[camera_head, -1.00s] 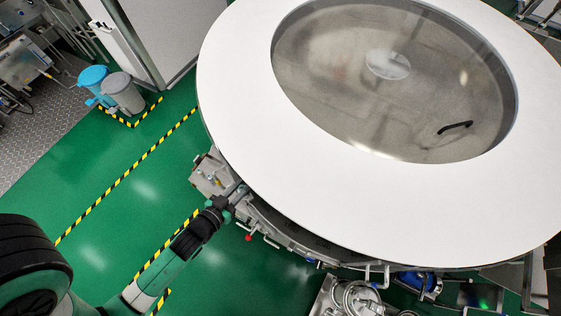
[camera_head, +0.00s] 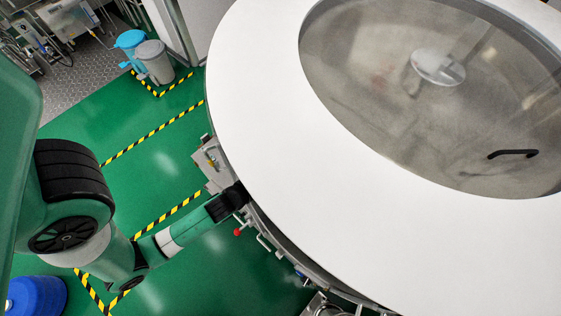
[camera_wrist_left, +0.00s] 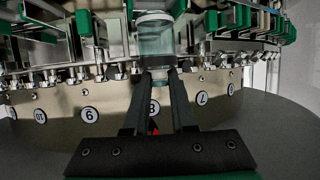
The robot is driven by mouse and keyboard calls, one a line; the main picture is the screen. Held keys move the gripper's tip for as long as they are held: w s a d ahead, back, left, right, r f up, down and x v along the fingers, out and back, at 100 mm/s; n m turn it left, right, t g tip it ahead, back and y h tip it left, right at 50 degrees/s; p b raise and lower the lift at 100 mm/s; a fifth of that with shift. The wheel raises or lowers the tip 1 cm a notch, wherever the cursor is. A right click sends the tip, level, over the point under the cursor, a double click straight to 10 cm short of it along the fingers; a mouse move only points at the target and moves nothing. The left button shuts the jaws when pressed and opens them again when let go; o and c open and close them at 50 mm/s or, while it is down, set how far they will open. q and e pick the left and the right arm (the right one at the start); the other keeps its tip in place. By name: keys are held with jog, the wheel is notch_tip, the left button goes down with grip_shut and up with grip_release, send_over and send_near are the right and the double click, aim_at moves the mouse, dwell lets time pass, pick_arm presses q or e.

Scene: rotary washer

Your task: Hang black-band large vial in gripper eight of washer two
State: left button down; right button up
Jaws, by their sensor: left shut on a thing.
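In the left wrist view my left gripper (camera_wrist_left: 158,74) is shut on a clear glass vial (camera_wrist_left: 156,40) with a pale rim at its top. A round number plate 8 (camera_wrist_left: 154,107) shows between the fingers on the washer's metal drum, below the vial. In the head view the left arm reaches the rim of the washer (camera_head: 255,120), and the gripper and vial are hidden under its white top. My right gripper is not in view.
Plates 7 (camera_wrist_left: 202,98) and 9 (camera_wrist_left: 89,114) flank plate 8. Metal clamps and green-and-metal holders crowd both sides of the vial. A control box (camera_head: 210,163) and a red knob (camera_head: 237,232) sit by the rim. Green floor (camera_head: 150,185) is open at left.

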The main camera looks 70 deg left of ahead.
pick_arm(q)
jog(key=shift+s+f, duration=0.2)
jog(key=shift+f, duration=0.6)
jog(key=shift+s+r, duration=0.1)
jog(key=shift+r, duration=0.05)
jog(key=shift+f, duration=0.2)
jog(key=c, duration=0.7)
grip_release()
jog(key=shift+c, duration=0.2)
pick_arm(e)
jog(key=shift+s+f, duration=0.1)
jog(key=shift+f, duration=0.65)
pick_arm(q)
jog(key=shift+r, duration=0.1)
